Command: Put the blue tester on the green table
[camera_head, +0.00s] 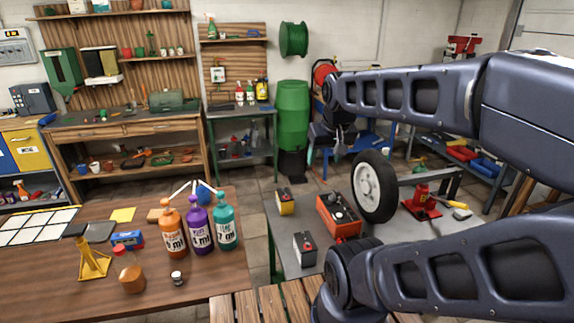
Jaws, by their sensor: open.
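A small blue boxy object with a red and white face (128,240) lies on the brown wooden table at the left. It looks like the blue tester, but it is too small to be sure. A grey-topped table with green at its edge and leg (277,243) stands in the middle. It looks like the green table. My gripper (324,157) hangs from the arm's end, pointing down, beyond this table's far side. It is open, with nothing seen between its fingers. It is well apart from the blue object.
The grey top holds a yellow-and-black battery (285,202), a dark battery (305,249), an orange unit (340,216), a wheel (374,187) and a red jack (422,203). Bottles (200,227) stand right of the blue object. A yellow stand (93,262) is to its left.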

